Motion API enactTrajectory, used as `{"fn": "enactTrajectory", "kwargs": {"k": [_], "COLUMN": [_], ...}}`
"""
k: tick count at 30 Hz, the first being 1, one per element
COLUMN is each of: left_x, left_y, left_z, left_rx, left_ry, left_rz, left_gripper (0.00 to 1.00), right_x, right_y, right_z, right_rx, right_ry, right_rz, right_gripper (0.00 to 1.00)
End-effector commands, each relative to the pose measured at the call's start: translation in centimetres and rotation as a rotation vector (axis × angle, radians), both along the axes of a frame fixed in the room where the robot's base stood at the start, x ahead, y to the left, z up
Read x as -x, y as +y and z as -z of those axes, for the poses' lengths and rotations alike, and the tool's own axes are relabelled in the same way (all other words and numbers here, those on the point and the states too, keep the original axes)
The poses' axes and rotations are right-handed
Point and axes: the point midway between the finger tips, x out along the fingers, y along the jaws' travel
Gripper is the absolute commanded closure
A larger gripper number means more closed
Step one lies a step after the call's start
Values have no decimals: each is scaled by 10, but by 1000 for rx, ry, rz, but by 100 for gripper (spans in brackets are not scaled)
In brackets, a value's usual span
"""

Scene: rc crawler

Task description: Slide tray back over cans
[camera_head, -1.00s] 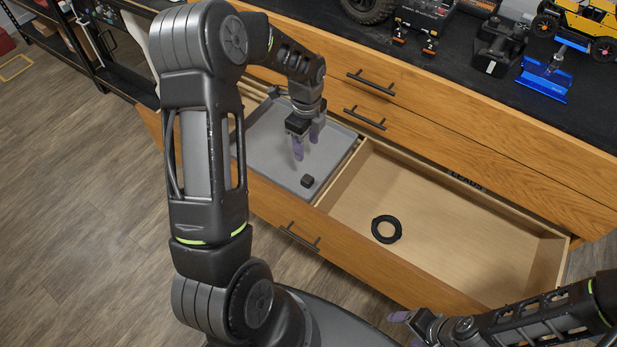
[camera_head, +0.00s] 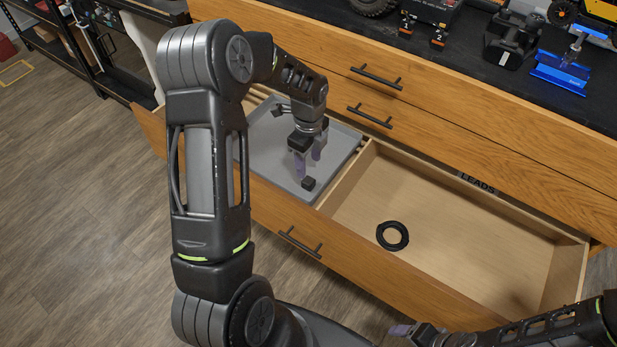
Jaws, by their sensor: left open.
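A grey tray (camera_head: 264,150) sits in the left part of the open wooden drawer (camera_head: 440,215). A small black block (camera_head: 308,184) is on the tray near its front right corner. My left gripper (camera_head: 308,172) is open and points down over the tray, its purple fingertips close to the block. I cannot tell whether the fingers touch it. My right gripper (camera_head: 400,332) is at the bottom of the view, in front of the drawer, and its finger gap is unclear. No cans are visible.
A black ring (camera_head: 392,236) lies on the bare floor of the drawer's right part, which is otherwise clear. A label reading "LEADS" (camera_head: 477,183) is at the back. Closed drawers with black handles (camera_head: 376,78) rise behind. The dark bench top (camera_head: 470,60) holds tools.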

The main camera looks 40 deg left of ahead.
Motion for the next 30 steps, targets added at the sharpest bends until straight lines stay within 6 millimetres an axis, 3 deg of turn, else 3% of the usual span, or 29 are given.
{"fn": "enactTrajectory", "kwargs": {"k": [15, 26, 30], "left_x": [1, 0, 0], "left_y": [0, 0, 0], "left_z": [67, 74, 74], "left_rx": [0, 0, 0], "left_ry": [2, 0, 0], "left_rz": [-1, 0, 0], "left_gripper": [47, 47, 59], "right_x": [1, 1, 1], "right_y": [-1, -1, -1], "right_z": [-9, -8, -8], "right_rx": [2, 3, 2], "right_ry": [4, 4, 4], "right_rz": [1, 1, 2], "right_gripper": [30, 30, 30]}}
